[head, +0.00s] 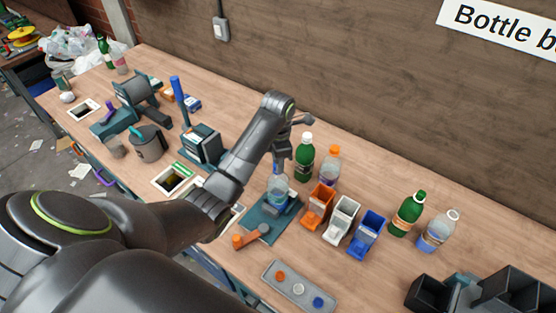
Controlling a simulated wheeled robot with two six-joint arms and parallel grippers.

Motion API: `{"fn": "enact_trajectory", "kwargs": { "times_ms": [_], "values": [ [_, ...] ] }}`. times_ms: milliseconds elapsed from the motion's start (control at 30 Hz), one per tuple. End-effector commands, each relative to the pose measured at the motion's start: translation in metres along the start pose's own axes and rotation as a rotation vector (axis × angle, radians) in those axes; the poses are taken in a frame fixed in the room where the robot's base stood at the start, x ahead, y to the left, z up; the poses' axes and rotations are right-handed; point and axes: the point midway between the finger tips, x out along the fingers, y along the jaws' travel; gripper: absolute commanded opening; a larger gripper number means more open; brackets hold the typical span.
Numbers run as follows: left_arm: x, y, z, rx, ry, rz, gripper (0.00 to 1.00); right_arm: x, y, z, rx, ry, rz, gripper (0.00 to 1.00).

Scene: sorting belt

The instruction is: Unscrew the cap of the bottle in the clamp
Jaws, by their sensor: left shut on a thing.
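A clear bottle with a blue label (278,190) stands upright in the clamp, a teal base (262,222) with an orange-ended lever (250,237) at its front left. My left arm reaches in from the left, and my left gripper (281,165) points down over the top of this bottle. It is shut at the bottle's cap, and the cap itself is hidden by the fingers. Whether the cap has turned or lifted cannot be told. My right gripper is not in view.
Orange (318,205), white (341,220) and blue (367,235) bins stand right of the clamp. A green bottle (304,160) and an orange-capped bottle (330,167) stand close behind. A grey tray (275,267) with coloured discs lies in front. Bench space between the tray and bins is clear.

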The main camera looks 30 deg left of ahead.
Motion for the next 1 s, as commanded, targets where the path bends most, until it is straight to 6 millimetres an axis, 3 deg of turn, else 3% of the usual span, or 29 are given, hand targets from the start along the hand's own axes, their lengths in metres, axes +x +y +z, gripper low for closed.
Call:
{"fn": "enact_trajectory", "kwargs": {
  "times_ms": [300, 633, 667, 800, 1000],
  "values": [
    [-0.0005, 0.0001, 0.0001, -0.316, 0.000, 0.000, 0.04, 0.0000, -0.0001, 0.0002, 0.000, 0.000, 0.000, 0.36],
    [-0.0005, 0.0002, 0.0000, -0.358, 0.000, 0.001, 0.04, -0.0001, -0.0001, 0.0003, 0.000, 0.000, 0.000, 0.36],
    [-0.0005, 0.0002, 0.0000, -0.357, 0.000, 0.000, 0.30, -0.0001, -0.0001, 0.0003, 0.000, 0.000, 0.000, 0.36],
    [-0.0005, 0.0001, 0.0000, -0.356, 0.000, 0.000, 0.48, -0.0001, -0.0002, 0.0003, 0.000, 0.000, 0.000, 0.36],
    [-0.0004, 0.0001, 0.0000, -0.356, 0.000, 0.000, 0.51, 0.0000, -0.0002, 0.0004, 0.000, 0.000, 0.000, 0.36]
  ]
}}
